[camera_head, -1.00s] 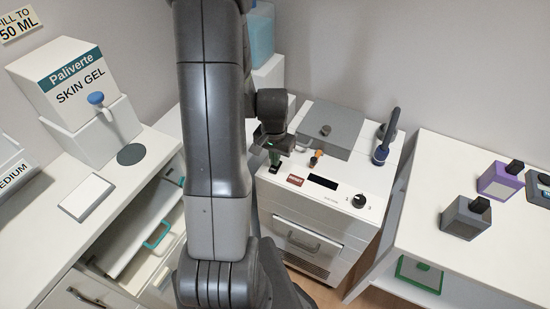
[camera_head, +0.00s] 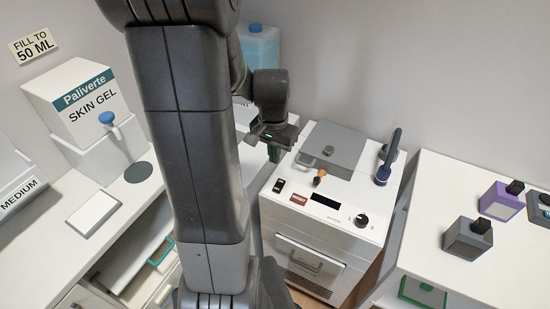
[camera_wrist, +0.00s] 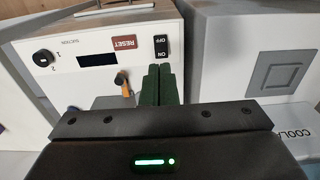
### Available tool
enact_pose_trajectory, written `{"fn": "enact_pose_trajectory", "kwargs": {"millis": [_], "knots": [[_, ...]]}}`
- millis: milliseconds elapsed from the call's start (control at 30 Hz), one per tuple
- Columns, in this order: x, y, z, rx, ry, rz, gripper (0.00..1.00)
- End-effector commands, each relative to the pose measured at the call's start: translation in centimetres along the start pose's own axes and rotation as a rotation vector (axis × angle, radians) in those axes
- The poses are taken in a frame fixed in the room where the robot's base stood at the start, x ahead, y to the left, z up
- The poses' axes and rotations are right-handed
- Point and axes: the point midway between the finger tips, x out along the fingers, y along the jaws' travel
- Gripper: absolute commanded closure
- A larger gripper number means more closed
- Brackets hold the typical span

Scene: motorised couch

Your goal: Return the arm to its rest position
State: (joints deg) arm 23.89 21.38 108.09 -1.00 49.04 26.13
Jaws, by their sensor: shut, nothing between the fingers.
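My gripper (camera_head: 274,154) is shut and empty. In the head view it hangs at the back left of a white suction machine (camera_head: 275,208), apart from the machine's black ON/OFF switch (camera_head: 279,186). In the wrist view the two green fingers (camera_wrist: 160,86) are together, and the switch (camera_wrist: 162,46) shows just beyond their tips. I cannot tell which way the switch is set. My dark arm rises through the middle of the head view and hides part of the left counter and the back wall.
The machine carries a red RESET label (camera_head: 298,199), a knob (camera_head: 361,220), a grey lid (camera_head: 333,150) and a blue-handled tool (camera_head: 388,160). A Paliverte gel box (camera_head: 85,103) stands left, above an open drawer (camera_head: 135,245). A blue bottle (camera_head: 260,48) stands behind.

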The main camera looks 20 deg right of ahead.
Motion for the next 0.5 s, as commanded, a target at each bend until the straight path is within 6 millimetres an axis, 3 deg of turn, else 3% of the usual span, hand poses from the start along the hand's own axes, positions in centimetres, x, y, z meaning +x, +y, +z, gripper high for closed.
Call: {"fn": "enact_pose_trajectory", "kwargs": {"millis": [500], "knots": [[0.85,0.0,-0.15,0.0,-0.001,0.001,1.0]]}}
